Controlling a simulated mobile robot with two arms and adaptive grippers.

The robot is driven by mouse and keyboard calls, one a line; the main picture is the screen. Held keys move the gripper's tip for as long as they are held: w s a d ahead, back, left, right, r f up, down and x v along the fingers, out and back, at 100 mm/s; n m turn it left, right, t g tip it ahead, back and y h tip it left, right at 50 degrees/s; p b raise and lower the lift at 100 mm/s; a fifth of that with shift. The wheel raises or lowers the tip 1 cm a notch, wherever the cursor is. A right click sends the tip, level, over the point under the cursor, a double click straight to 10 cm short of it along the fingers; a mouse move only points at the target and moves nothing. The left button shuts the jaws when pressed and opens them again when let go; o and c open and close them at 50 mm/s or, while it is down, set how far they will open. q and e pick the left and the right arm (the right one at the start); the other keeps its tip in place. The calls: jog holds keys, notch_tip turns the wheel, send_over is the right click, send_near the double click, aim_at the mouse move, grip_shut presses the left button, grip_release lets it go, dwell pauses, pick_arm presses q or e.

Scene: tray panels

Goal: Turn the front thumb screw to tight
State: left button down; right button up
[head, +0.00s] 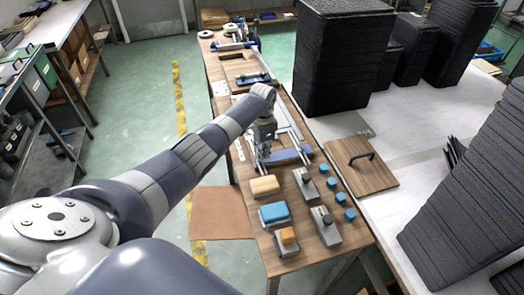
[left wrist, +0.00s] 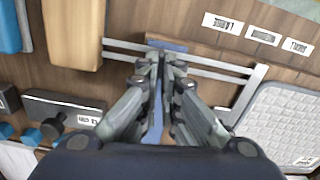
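Two grey blocks with dark knobs that look like thumb screws stand on the wooden bench: a nearer one (head: 325,224) and a farther one (head: 306,185). In the left wrist view a dark-knobbed block (left wrist: 68,110) with a small label lies at the lower left. My left gripper (head: 262,157) points down over the metal rails, beyond and left of both blocks and apart from them. In the left wrist view its fingertips (left wrist: 167,62) are close together, with no held object visible. Knob settings are too small to read. My right gripper is not in view.
A yellow block (head: 264,186), a blue-topped block (head: 274,214) and several small blue knobs (head: 339,199) share the bench's near end. A wooden panel with a black handle (head: 367,176) lies to the right. Tall stacks of black trays (head: 341,60) stand behind it.

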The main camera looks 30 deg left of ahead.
pick_arm(q)
jog(key=shift+d+r+m, duration=0.1)
jog(key=shift+m, duration=0.8)
jog(key=c, duration=1.8)
grip_release()
notch_tip(320, 180, up, 12)
